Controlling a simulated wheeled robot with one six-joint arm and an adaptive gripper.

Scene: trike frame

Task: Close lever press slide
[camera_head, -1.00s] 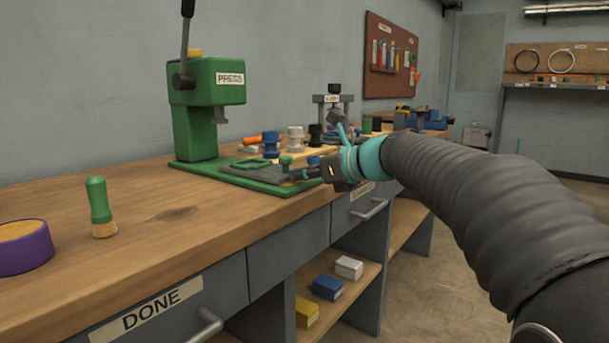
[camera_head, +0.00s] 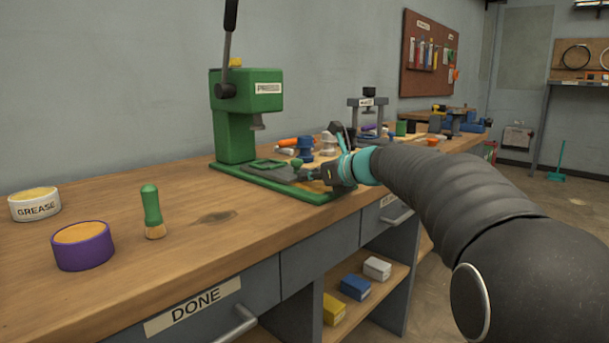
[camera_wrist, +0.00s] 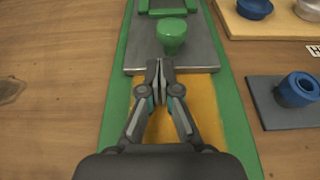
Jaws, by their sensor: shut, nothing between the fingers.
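The green press (camera_head: 245,115) stands on the bench with its dark lever (camera_head: 230,45) pointing up. Its green base carries a grey slide plate (camera_wrist: 203,55) with a green knob (camera_wrist: 172,36); the knob also shows in the head view (camera_head: 298,163). In the wrist view an orange-yellow strip (camera_wrist: 206,100) of the base lies bare at the slide's near end. My gripper (camera_wrist: 160,66) is shut and empty. Its fingertips are at the slide's near edge, just short of the knob in the picture; whether they touch the plate I cannot tell.
A green-handled brush (camera_head: 152,212), a purple-rimmed tub (camera_head: 83,250) and a grease tub (camera_head: 35,208) stand left on the bench. Blue parts (camera_wrist: 296,90) lie right of the base in the wrist view. A second small press (camera_head: 367,115) stands farther back.

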